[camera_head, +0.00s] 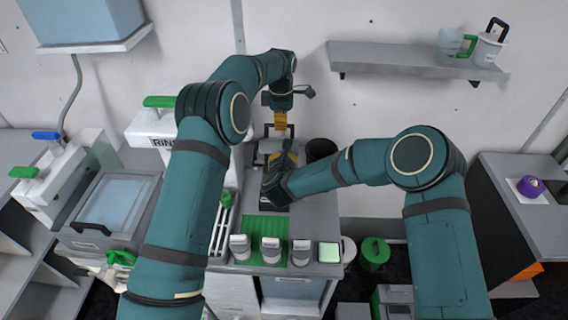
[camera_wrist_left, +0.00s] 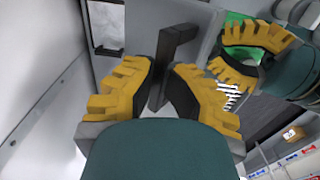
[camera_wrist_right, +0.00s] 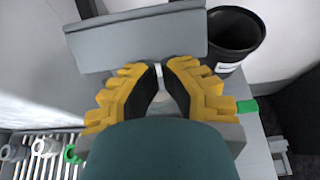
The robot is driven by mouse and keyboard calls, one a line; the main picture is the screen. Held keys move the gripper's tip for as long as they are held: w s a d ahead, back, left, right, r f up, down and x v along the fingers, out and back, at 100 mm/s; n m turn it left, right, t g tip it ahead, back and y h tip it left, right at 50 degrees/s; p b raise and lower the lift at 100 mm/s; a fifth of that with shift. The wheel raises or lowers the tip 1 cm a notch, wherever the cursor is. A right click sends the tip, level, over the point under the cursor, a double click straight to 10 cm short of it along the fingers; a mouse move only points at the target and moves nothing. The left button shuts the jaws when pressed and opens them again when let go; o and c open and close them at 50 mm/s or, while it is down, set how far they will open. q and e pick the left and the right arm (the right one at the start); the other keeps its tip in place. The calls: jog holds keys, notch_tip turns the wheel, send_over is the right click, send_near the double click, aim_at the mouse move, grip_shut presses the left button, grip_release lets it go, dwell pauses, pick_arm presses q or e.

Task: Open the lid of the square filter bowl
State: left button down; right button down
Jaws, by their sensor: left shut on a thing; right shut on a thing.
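The square filter bowl (camera_head: 268,147) is a grey box at the back of the bench, partly hidden by my arms. A flat grey panel, which looks like its lid, shows in the right wrist view (camera_wrist_right: 135,38), seemingly tilted up. My left gripper (camera_head: 281,122) is above and behind the bowl. In the left wrist view its yellow fingers (camera_wrist_left: 160,88) are shut on a dark grey handle (camera_wrist_left: 176,42). My right gripper (camera_head: 288,158) is low at the bowl's front. In the right wrist view its fingers (camera_wrist_right: 162,82) are shut on a small pale grey part, mostly hidden.
A black bin (camera_head: 321,149) stands just right of the bowl. Several grey-topped items (camera_head: 270,250) on a green mat and a grey rack (camera_head: 222,226) are in front. A wall shelf (camera_head: 400,57) hangs at the back right. The wall is close behind my left gripper.

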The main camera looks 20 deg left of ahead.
pick_arm(q)
jog(key=c, duration=1)
grip_release()
jog(key=shift+f, duration=0.35)
pick_arm(e)
jog(key=shift+w+r, duration=0.1)
jog(key=shift+w, duration=0.1)
pick_arm(q)
jog(key=shift+r, duration=0.15)
pick_arm(e)
jog(key=shift+d, duration=0.1)
